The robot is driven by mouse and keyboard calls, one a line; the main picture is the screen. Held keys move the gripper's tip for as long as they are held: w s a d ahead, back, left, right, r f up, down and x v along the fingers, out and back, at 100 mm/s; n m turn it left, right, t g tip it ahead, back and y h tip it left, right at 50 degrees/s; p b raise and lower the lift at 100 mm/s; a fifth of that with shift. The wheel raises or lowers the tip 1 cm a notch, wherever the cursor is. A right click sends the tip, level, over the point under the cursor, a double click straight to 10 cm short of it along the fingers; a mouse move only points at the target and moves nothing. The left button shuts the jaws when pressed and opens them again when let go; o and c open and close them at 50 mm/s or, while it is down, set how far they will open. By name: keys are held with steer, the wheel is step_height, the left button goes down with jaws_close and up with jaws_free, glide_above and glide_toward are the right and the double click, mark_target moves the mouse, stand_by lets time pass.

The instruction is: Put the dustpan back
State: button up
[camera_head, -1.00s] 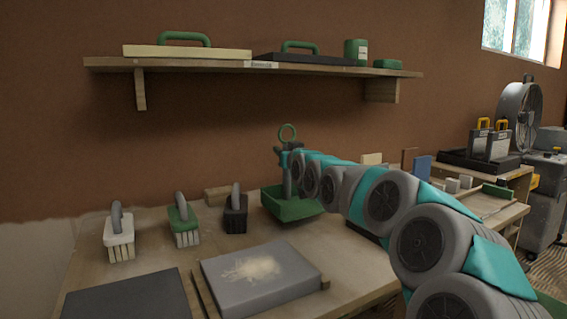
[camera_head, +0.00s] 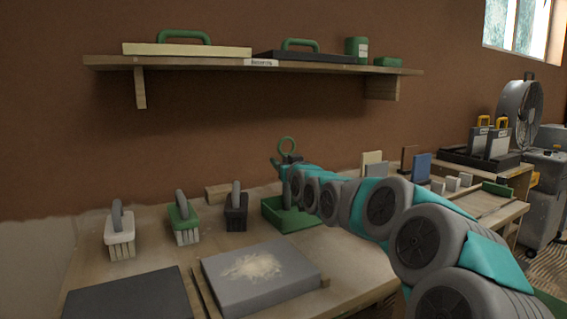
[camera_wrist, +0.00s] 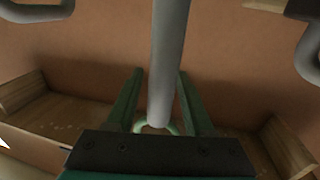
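The dustpan has a green pan (camera_head: 283,217) at the back of the workbench, just right of the brushes. Its grey handle rises from the pan and ends in a green ring (camera_head: 287,146). My gripper (camera_head: 287,165) is at the upper part of the handle, below the ring. In the wrist view the grey handle (camera_wrist: 168,60) runs between the two fingers of my gripper (camera_wrist: 161,78), which close on it near their tips. The pan looks level and low over the bench; I cannot tell whether it touches. My arm hides part of its right side.
Several brushes stand left of the pan, the nearest a dark one (camera_head: 236,213). A grey board (camera_head: 262,275) with a pale patch lies in front. A wall shelf (camera_head: 200,64) holds trowels above. Blocks and a blue panel (camera_head: 421,168) stand to the right.

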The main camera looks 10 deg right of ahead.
steer(key=shift+o, duration=0.2)
steer(key=shift+r, duration=0.2)
steer(key=s+d+b, duration=0.1)
steer(key=s, duration=1.1)
steer(key=shift+d+b, duration=0.25)
steer(key=shift+b, duration=0.1)
